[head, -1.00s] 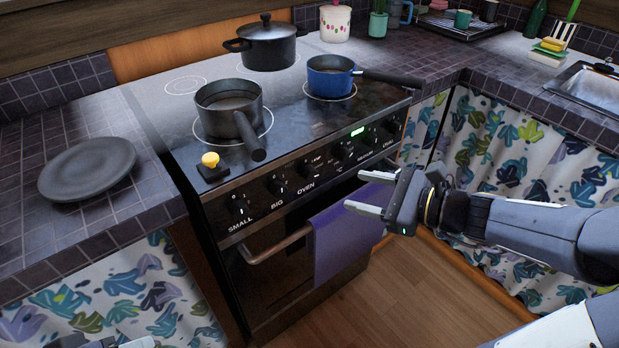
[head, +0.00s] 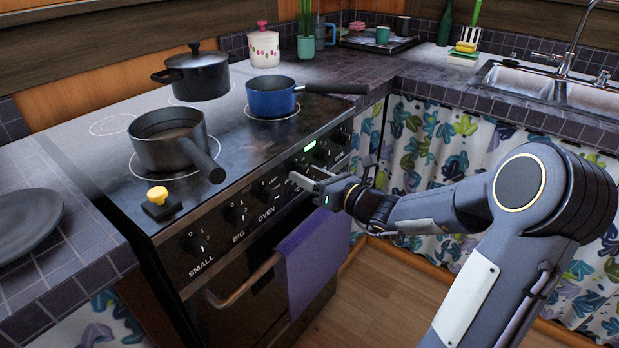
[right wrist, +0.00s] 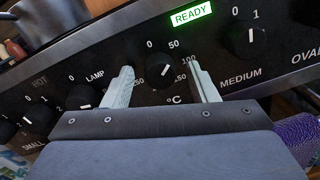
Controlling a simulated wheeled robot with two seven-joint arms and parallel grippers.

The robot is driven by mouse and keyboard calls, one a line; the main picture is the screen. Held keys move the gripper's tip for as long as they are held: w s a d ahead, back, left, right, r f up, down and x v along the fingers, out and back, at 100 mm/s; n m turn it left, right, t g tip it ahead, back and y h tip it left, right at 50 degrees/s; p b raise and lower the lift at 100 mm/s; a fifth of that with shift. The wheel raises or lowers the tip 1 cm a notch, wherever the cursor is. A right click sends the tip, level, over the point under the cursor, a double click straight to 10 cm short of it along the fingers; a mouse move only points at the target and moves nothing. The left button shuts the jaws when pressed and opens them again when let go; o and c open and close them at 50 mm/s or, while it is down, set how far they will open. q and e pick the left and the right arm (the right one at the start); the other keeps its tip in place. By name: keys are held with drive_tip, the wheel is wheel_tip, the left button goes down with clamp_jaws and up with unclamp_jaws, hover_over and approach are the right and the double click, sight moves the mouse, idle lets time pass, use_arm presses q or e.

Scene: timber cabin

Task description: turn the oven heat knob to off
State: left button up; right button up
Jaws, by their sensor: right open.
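The oven heat knob, a dark round knob marked °C with 0, 50, 100 and higher numbers around it, shows in the right wrist view (right wrist: 162,71). Its pale mark tilts to the upper right, away from 0. My right gripper (right wrist: 163,84) is open, with one finger on each side of the knob as seen from the wrist; I cannot tell whether either touches it. In the head view my right gripper (head: 302,173) is at the front panel of the oven (head: 215,225), and its fingers partly cover the heat knob area. My left gripper is out of view.
The lamp knob (right wrist: 80,97) and medium knob (right wrist: 247,40) flank the heat knob. A green READY display (right wrist: 191,15) is above. A purple towel (head: 312,262) hangs on the oven handle (head: 240,285) below. A grey pan (head: 165,150) and blue pan (head: 270,103) stand on the hob.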

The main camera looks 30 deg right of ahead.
drive_tip(key=shift+c, duration=0.4)
drive_tip(key=c, duration=0.9)
drive_tip(key=shift+f+n+b, duration=0.15)
drive_tip(key=shift+n+b, duration=0.45)
drive_tip(key=shift+b, duration=0.25)
drive_tip(key=shift+n+b, duration=4.6)
drive_tip(key=shift+b, duration=1)
drive_tip(key=o, duration=1)
drive_tip(key=shift+y, duration=0.4)
